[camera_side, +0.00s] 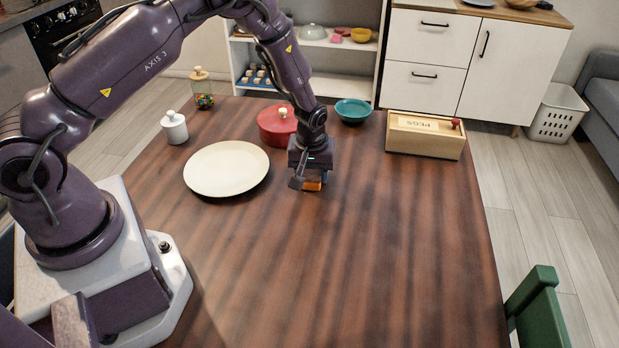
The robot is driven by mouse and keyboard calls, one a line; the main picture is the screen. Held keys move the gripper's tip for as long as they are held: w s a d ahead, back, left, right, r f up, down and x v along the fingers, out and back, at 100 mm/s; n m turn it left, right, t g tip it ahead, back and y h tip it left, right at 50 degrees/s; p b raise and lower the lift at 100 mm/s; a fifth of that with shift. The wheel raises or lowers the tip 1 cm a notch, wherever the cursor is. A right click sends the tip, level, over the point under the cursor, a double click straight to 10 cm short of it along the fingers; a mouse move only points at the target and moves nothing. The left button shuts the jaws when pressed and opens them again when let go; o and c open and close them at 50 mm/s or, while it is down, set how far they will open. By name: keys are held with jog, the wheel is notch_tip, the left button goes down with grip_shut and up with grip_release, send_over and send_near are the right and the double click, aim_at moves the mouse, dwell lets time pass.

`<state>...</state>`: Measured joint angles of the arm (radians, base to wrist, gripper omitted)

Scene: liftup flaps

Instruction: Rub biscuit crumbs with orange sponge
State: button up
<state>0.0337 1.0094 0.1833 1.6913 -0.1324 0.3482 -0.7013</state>
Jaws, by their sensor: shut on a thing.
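My gripper (308,183) is low over the dark wooden table, right of the cream plate and in front of the red pot. It is shut on the orange sponge (313,186), a small orange block showing below the fingers. The gripper hides most of the sponge, and I cannot tell whether the sponge touches the table. I cannot make out any biscuit crumbs on the table.
The cream plate (226,168) is left of my gripper, the red lidded pot (274,127) behind it. A teal bowl (353,110) and a wooden pegs box (425,137) stand at the back right. A white jar (174,128) stands at left. The table's front and right (400,250) are clear.

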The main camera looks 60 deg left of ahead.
aim_at(301, 194)
jog(key=shift+w+a, duration=2.45)
jog(key=shift+a, duration=0.1)
jog(key=shift+s+d, duration=4.2)
jog(key=shift+d, duration=0.05)
jog(key=shift+s+a, duration=0.45)
jog(key=shift+s, duration=0.1)
jog(key=shift+w+a, duration=4.3)
jog(key=shift+w, duration=0.05)
jog(key=shift+s+d, duration=4.3)
jog(key=shift+d, duration=0.05)
notch_tip(301, 194, up, 8)
jog(key=shift+r, duration=0.1)
